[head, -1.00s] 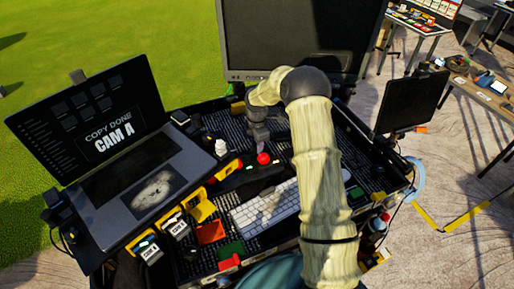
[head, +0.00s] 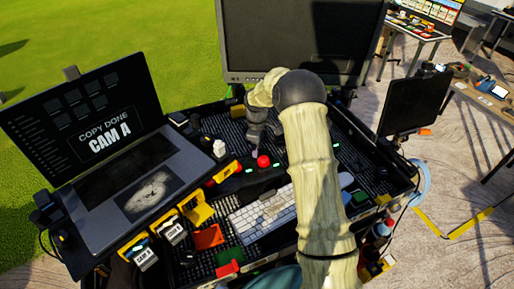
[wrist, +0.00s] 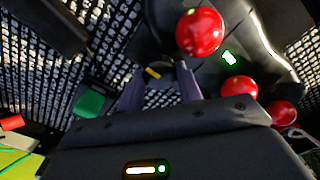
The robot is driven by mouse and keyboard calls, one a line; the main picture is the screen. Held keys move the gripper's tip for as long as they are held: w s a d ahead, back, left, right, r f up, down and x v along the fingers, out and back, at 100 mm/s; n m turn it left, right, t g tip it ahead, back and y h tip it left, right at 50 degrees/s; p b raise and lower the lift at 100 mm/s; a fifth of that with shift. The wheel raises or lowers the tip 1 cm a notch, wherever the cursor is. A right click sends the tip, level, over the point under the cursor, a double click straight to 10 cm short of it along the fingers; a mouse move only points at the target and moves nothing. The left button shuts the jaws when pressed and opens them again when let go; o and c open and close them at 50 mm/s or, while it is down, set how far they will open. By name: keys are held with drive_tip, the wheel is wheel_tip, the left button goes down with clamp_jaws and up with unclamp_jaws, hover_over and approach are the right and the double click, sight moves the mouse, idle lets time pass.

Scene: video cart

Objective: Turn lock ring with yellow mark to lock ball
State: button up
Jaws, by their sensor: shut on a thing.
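A black control panel (head: 235,182) on the cart bears red balls. The nearest red ball (wrist: 199,32) is at the top of the wrist view, and one shows in the head view (head: 263,161). A yellow mark (wrist: 152,73) on a dark part, seemingly the lock ring, lies between the fingertips of my gripper (wrist: 160,75). The two fingers are shut on that dark part, beside the ball rather than around it. The rest of the ring is hard to make out in the dark. In the head view my gripper's fingertips are too small to tell.
Two more red balls (wrist: 240,88) sit to the right in the wrist view. A green block (wrist: 89,103) is at left on black mesh. A white keyboard (head: 262,212), a laptop (head: 130,180), and a large monitor (head: 290,40) crowd close around my arm.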

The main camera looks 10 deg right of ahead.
drive_tip(key=shift+w+r, duration=0.1)
idle(0.3)
drive_tip(key=o, duration=1)
wheel_tip(320, 180, up, 17)
drive_tip(key=b, duration=0.3)
drive_tip(key=shift+r, duration=0.15)
drive_tip(key=s+f+m+t, duration=0.1)
drive_tip(key=s+m, duration=0.3)
drive_tip(key=s, duration=0.6)
drive_tip(key=s+f+m, duration=0.4)
drive_tip(key=s, duration=0.6)
drive_tip(key=s+f+m+t, duration=0.1)
drive_tip(key=s+f+m, duration=0.2)
drive_tip(key=s, duration=0.7)
drive_tip(key=shift+s+m+t, duration=0.15)
drive_tip(key=shift+m+t, duration=0.15)
drive_tip(key=shift+m, duration=0.5)
